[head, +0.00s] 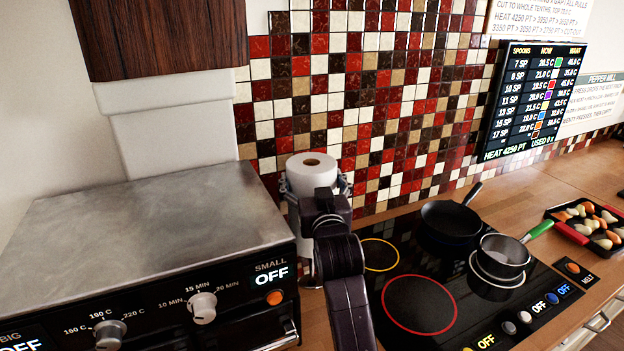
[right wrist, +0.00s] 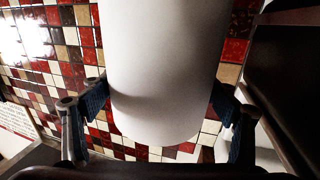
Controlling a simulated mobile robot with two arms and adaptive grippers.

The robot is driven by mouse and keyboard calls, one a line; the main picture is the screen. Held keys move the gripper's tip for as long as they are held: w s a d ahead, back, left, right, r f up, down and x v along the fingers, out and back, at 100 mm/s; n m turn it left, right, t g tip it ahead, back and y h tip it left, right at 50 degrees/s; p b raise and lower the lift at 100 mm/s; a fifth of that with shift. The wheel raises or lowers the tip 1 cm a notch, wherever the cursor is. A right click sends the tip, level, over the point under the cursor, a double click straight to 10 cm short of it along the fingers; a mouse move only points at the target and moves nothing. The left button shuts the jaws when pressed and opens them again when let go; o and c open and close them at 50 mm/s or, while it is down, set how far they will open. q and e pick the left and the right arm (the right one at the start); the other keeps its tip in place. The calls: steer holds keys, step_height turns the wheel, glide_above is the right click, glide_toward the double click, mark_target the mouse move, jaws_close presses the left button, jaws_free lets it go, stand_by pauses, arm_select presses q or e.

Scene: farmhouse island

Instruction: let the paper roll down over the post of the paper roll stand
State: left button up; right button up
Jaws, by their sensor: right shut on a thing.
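The white paper roll (head: 312,170) is upright in the gap between the oven and the cooktop, its brown core hole facing up. My right gripper (head: 315,186) is shut on the roll, with a finger on each side of it. In the right wrist view the roll (right wrist: 165,70) fills the middle between the blue-padded fingers, and its rounded lower edge shows. I cannot tell whether the post is inside the core. My left gripper is not in view.
A steel-topped oven (head: 150,215) stands close on the left. The tiled wall (head: 375,100) is close behind. A vegetable tray (head: 590,225) lies further right.

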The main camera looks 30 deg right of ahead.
step_height(320, 180, up, 17)
steer(key=p, duration=1)
steer(key=shift+p, duration=0.4)
stand_by(2.1)
steer(key=shift+s, duration=0.15)
stand_by(1.3)
